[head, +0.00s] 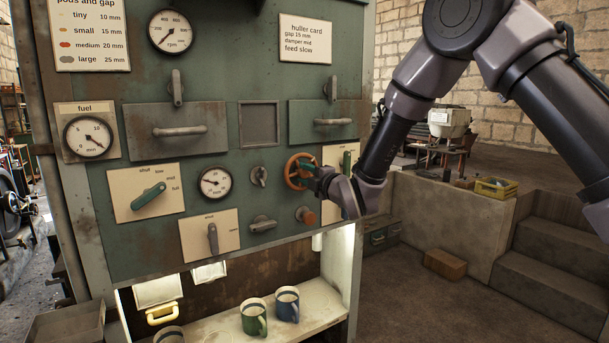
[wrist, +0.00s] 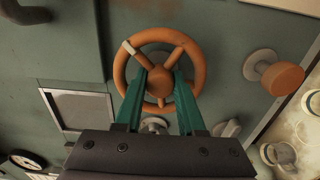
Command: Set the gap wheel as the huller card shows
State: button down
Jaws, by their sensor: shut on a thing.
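The orange gap wheel (head: 299,171) is on the green panel; in the wrist view its rim, spokes and hub (wrist: 160,80) show, with a pale mark on the rim at upper left. My gripper (head: 308,171) reaches it from the right. In the wrist view my gripper's green fingers (wrist: 160,76) are shut on the wheel, one on each side of the hub. The huller card (head: 305,37) reads gap 15 mm, damper mid, feed slow. A round dial (head: 215,183) sits left of the wheel; its exact reading is too small to tell.
An orange knob (head: 305,215) lies just below the wheel. A green-handled lever (head: 149,202) and a grey lever (head: 213,238) are further left. Green (head: 254,318) and blue (head: 287,305) mugs stand on the lit shelf below. Open floor lies right of the cabinet.

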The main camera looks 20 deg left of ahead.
jog(key=c, duration=0.8)
grip_release()
jog(key=v, duration=1.1)
